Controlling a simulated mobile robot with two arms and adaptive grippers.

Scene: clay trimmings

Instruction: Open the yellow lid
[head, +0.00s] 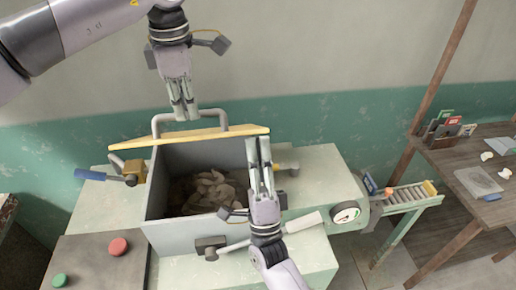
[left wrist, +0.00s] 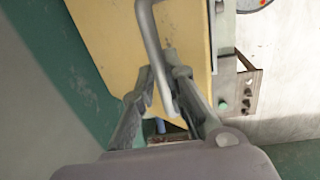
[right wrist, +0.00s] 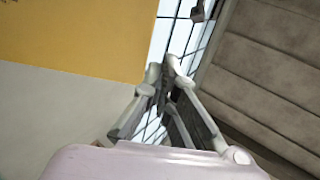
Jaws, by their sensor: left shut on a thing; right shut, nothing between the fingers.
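The yellow lid (head: 225,133) is raised at the back of the grey bin (head: 172,236), seen nearly edge-on, and the bin's mouth is uncovered. A grey bar handle (head: 156,122) is on the lid. My left gripper (head: 186,115) is shut on this handle. In the left wrist view the fingers (left wrist: 163,85) close around the handle (left wrist: 150,35) against the yellow lid face (left wrist: 100,40). My right gripper (head: 259,142) is shut and empty, pointing up over the bin's right side. The right wrist view shows its fingertips (right wrist: 164,75) together, with the yellow lid (right wrist: 80,35) beyond.
Brown clay pieces (head: 205,190) lie in the bin. A lever with a white grip (head: 303,222) is in front, and a blue-handled lever (head: 92,175) at left. Red (head: 118,246) and green (head: 60,280) buttons, a gauge (head: 345,213) and a roller conveyor (head: 405,196) stand nearby.

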